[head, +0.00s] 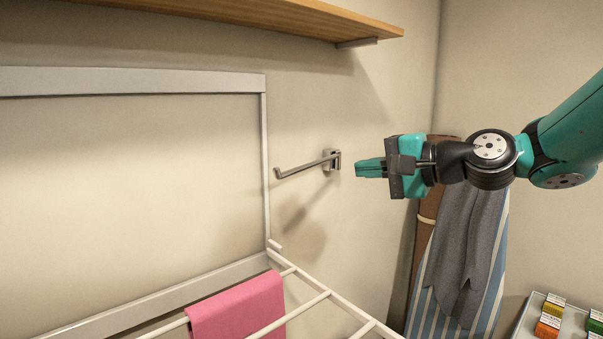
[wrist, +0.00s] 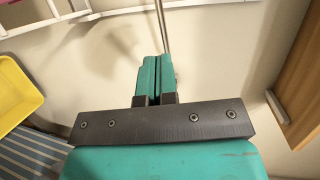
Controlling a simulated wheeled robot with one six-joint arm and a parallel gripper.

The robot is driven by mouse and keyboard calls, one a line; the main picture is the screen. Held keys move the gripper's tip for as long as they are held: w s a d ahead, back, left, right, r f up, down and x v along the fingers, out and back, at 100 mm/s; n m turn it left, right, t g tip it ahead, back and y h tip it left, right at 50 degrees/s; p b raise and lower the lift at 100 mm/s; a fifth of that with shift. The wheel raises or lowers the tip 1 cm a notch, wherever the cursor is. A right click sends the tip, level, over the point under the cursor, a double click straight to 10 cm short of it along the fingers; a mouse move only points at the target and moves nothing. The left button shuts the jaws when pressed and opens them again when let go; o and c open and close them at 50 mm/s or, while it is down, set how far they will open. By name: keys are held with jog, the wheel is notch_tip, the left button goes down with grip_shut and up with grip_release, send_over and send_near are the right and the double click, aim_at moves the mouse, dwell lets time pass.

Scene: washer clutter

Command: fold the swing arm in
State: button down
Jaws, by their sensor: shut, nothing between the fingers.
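The swing arm (head: 303,165) is a thin grey metal rod with a hooked tip, fixed to a small wall bracket (head: 331,160). In the head view it sticks out from the wall toward the left. My gripper (head: 358,170) is to the right of the bracket, with its teal fingers closed together and pointing left. It looks apart from the rod in the head view. In the wrist view the shut fingers (wrist: 153,62) are at the centre, and part of the rod (wrist: 163,28) shows just beyond their tips. Whether they touch it cannot be told.
A wooden shelf (head: 270,17) is above. A white drying rack (head: 266,170) with a pink cloth (head: 238,308) is at the left. An ironing board (head: 425,262) draped with a grey cloth (head: 468,250) stands below my arm. A tray with small boxes (head: 549,320) is at lower right.

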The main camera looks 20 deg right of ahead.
aim_at(291, 172)
jog(key=p+x, duration=0.5)
jog(key=x, duration=0.8)
jog(key=shift+r, duration=0.15)
jog(key=shift+w+a+f+p, duration=0.2)
jog(key=shift+w+f+p, duration=0.05)
jog(key=shift+w+p, duration=0.1)
